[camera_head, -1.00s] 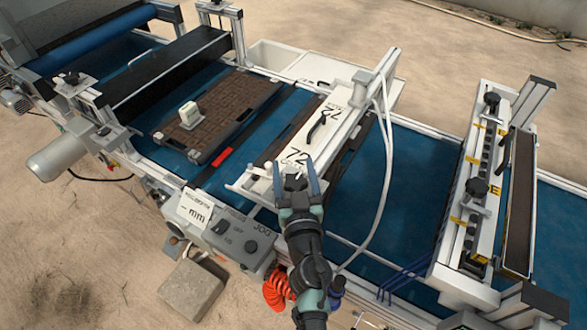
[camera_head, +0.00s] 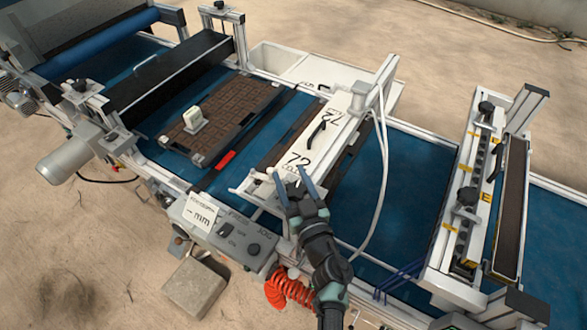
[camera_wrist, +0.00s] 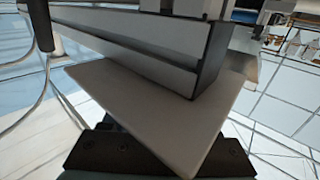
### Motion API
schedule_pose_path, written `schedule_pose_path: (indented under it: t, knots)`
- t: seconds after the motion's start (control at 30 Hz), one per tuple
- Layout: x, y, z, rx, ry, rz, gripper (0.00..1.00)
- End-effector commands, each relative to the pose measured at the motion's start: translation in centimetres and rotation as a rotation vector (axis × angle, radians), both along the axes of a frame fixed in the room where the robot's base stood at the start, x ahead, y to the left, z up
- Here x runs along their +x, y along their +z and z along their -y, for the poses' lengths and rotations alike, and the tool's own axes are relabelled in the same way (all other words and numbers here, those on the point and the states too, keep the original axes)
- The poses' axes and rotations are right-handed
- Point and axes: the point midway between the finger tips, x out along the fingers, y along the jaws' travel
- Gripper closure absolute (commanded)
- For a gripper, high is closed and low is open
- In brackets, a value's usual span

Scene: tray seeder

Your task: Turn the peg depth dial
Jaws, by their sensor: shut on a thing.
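My gripper (camera_head: 294,181) is at the near end of the white crossbar marked 72 (camera_head: 298,158). Its two fingers stand apart, with a pale piece between them. In the wrist view a flat pale plate (camera_wrist: 150,105) lies between the jaws, which are shut on it. A grey metal profile (camera_wrist: 130,45) stands right above the plate. The control box (camera_head: 222,240) carries a card with a depth label and "mm" (camera_head: 202,212), and black knobs (camera_head: 253,248). Which knob is the peg depth dial cannot be told.
A seed tray with dark soil (camera_head: 240,97) lies on the blue belt (camera_head: 400,170), with a white block (camera_head: 194,118) on it. A station with black knobs (camera_head: 467,195) stands at the right. A white hose (camera_head: 381,170) hangs by the crossbar. A red coil (camera_head: 285,290) hangs below.

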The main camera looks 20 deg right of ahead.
Motion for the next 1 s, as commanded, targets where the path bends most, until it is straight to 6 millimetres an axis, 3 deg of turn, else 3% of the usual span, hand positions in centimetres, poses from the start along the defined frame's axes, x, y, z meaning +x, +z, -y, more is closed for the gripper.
schedule_pose_path:
  t: [0.07,0.6,1.0]
  knots:
    - [0.0,0.6,0.2,0.002,0.057,-0.002,0.96]
    - [-0.3,-0.5,-1.2,-0.004,0.547,0.000,0.96]
    - [-0.8,-0.4,-1.9,-0.003,0.773,-0.001,0.96]
